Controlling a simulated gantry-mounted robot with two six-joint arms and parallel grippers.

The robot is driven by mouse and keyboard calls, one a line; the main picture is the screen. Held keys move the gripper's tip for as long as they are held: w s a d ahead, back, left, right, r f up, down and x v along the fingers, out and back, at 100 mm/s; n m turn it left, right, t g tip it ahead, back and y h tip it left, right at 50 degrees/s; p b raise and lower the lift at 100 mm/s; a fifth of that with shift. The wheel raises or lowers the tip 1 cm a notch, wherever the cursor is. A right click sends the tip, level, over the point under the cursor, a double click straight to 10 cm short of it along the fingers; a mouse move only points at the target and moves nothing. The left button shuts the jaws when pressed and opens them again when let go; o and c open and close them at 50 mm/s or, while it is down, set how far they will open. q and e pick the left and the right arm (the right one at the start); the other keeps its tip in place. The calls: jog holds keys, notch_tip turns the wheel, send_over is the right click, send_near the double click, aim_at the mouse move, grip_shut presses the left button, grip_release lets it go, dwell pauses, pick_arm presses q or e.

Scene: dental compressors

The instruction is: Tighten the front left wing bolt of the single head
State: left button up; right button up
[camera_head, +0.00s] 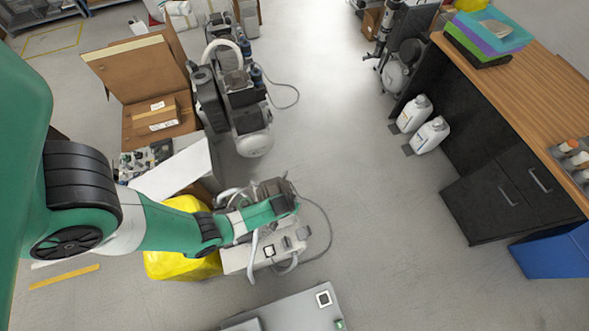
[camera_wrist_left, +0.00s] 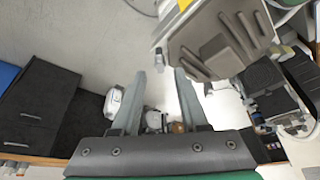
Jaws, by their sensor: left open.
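The compressor (camera_head: 272,187) under my left arm has a grey finned head, mostly hidden by my wrist in the head view. In the left wrist view the finned head (camera_wrist_left: 222,38) fills the upper right, close to the fingers. My left gripper (camera_head: 287,204) is over this compressor. In the wrist view the gripper (camera_wrist_left: 161,76) has its two fingers apart with nothing held between them. The fingertips are just below and left of the head's edge. I cannot clearly make out the front left wing bolt. My right gripper is not in view.
A second compressor (camera_head: 235,95) stands behind, beside an open cardboard box (camera_head: 140,75). A yellow container (camera_head: 172,262) is left of the near compressor. White hoses and a cable lie around it. A wooden-topped bench (camera_head: 510,85) and white jugs (camera_head: 430,134) are right. The middle floor is clear.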

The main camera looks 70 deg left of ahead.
pick_arm(q)
jog(key=b+x, duration=0.2)
jog(key=x, duration=0.2)
jog(key=shift+w+a+f, duration=0.1)
jog(key=shift+f, duration=0.1)
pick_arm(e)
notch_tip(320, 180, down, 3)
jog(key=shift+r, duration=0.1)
pick_arm(q)
grip_shut()
